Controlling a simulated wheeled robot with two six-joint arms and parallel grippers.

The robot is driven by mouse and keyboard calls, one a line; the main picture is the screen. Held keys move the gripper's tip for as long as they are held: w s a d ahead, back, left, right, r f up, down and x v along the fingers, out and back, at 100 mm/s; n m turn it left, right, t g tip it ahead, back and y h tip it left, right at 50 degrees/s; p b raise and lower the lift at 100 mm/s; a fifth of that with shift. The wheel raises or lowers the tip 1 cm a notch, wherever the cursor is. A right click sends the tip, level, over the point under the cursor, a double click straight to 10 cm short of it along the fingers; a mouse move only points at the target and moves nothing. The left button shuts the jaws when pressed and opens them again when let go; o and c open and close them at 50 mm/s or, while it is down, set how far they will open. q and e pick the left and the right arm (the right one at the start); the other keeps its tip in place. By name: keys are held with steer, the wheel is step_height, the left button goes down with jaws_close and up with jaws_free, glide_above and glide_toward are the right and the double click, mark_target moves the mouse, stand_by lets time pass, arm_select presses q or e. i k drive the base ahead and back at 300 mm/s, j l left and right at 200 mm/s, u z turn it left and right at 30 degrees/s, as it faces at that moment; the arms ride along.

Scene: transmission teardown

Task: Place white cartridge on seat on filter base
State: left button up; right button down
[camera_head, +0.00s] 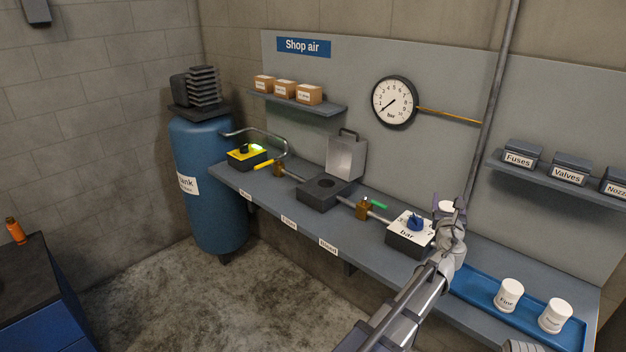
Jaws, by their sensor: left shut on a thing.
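The filter base (318,199) is a dark block on the bench, with a dark round seat in its top and a grey lid standing open behind it. My left gripper (450,214) is shut on a white cartridge (443,206), which is mostly hidden behind the fingers. The gripper is to the right of the filter base and apart from it, over the bench near the bar regulator box. Two more white cartridges stand upright in the blue tray: one labelled Fine (509,294) and one (555,316) with a label too small to read. My right gripper is not clearly seen.
The regulator box (408,243) with a blue knob stands between the left gripper and the filter base. A brass valve with a green handle (379,205) is on the pipe beside the base. The blue tray (470,287) lies at right. A yellow switch box (246,160) is at far left.

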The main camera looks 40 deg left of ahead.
mark_target(326, 183)
steer(key=k+j, duration=0.1)
steer(key=j, duration=1.95)
